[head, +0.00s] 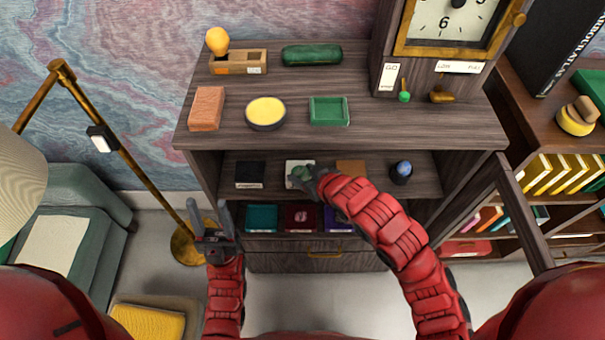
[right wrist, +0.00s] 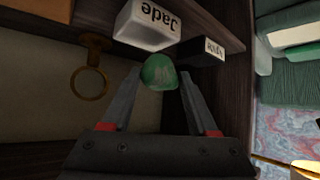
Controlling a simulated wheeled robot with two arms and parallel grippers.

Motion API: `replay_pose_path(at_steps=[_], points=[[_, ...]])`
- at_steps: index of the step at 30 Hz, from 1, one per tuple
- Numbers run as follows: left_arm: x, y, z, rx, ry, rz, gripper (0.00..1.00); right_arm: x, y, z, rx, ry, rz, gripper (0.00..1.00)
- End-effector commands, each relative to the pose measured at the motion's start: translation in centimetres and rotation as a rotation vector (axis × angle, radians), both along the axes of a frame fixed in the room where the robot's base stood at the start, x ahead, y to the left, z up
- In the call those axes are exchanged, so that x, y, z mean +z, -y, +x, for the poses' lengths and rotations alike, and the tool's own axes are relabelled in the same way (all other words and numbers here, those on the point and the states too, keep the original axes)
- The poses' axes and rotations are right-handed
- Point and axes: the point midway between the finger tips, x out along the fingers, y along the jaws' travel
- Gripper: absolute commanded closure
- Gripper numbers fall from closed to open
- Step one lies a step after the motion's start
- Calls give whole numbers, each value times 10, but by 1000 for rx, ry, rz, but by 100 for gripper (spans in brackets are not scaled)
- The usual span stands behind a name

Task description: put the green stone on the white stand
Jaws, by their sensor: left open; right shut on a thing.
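The green stone (head: 299,171) is held between the fingertips of my right gripper (head: 306,179) at the middle shelf. The right wrist view shows the stone (right wrist: 159,72) between the two fingers. The white stand (head: 291,164), partly hidden behind the stone and gripper, is on that shelf. In the right wrist view the white stand (right wrist: 148,27) bears the label "Jade", upside down, and the stone overlaps its near edge. I cannot tell whether they touch. My left gripper (head: 209,208) is open and empty, in front of the cabinet at the left.
A black stand (head: 250,175) is left of the white one; a brown stand (head: 352,167) and a dark holder with a blue ball (head: 401,174) are right. Colored boxes (head: 262,218) sit below. A brass ring (right wrist: 90,82) shows in the wrist view. The cabinet top (head: 400,125) overhangs the shelf.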

Motion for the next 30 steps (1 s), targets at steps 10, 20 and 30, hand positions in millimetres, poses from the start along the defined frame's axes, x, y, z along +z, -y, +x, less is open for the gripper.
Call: replay_pose_path(at_steps=[10,20,30], points=[[15,0,0,0,0,0,50,-3,-3,48,-2,-5,-2,100],[29,0,0,0,0,0,50,-37,-3,49,1,-7,-4,100],[27,0,0,0,0,0,50,-41,-3,50,-1,-3,-2,100]])
